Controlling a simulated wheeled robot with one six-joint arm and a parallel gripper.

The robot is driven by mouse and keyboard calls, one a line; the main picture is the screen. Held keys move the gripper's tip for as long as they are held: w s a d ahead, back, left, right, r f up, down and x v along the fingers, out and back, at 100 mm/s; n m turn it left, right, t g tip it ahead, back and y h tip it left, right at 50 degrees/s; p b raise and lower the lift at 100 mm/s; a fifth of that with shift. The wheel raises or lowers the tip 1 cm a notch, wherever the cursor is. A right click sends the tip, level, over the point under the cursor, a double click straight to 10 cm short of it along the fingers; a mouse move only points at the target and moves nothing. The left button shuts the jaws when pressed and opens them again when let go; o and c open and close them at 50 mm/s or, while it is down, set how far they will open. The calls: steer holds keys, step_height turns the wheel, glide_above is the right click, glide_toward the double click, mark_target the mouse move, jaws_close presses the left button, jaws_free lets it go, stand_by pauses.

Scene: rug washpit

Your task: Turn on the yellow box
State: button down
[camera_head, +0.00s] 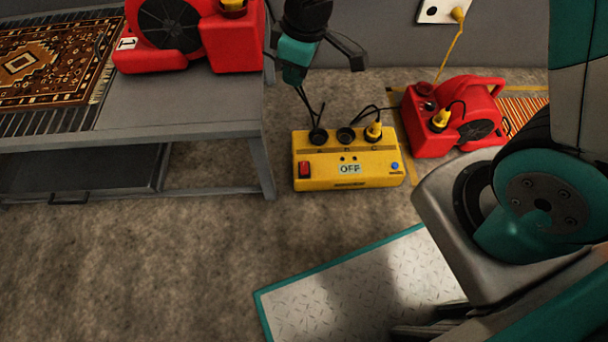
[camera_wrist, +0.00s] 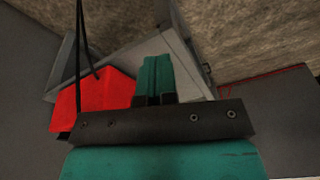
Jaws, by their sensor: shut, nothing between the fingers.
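The yellow box (camera_head: 348,165) stands on the floor, front facing me. Its display (camera_head: 350,169) reads OFF. A red switch (camera_head: 305,170) is at the front left and a blue button (camera_head: 395,166) at the front right. Sockets line its top; a yellow plug (camera_head: 374,131) sits in the right one. My gripper (camera_head: 293,76) is above and behind the box's left part, apart from it, with its teal fingers together and empty. The fingers also show in the wrist view (camera_wrist: 157,65), where I cannot make out the yellow box.
A grey table (camera_head: 190,118) at left carries a patterned rug (camera_head: 52,58) and a red blower (camera_head: 232,42). Another red blower (camera_head: 428,130) stands right of the box. Dark cables rise behind the box near my gripper. A metal plate (camera_head: 350,285) lies in front; floor at front left is clear.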

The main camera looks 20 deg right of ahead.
mark_target(304, 163)
steer(key=w+d+f+n+h+b, duration=0.1)
steer(key=f+b, duration=0.3)
steer(key=f, duration=1)
steer(key=w+d+f+n+h+b, duration=0.1)
steer(key=w+d+f+n+b, duration=0.1)
steer(key=f, duration=1.3)
steer(key=shift+w+d+n+t+b, duration=0.35)
steer(key=shift+w+n+b, duration=0.25)
steer(key=shift+b, duration=0.3)
steer(key=f+b, duration=0.3)
steer(key=f, duration=0.1)
steer(key=w+f+b, duration=0.1)
steer(key=f+b, duration=0.2)
steer(key=f, duration=0.2)
steer(key=w+f+b, duration=0.1)
steer(key=f+b, duration=0.2)
steer(key=f, duration=0.1)
steer(key=shift+d+f, duration=0.3)
steer(key=shift+f, duration=0.1)
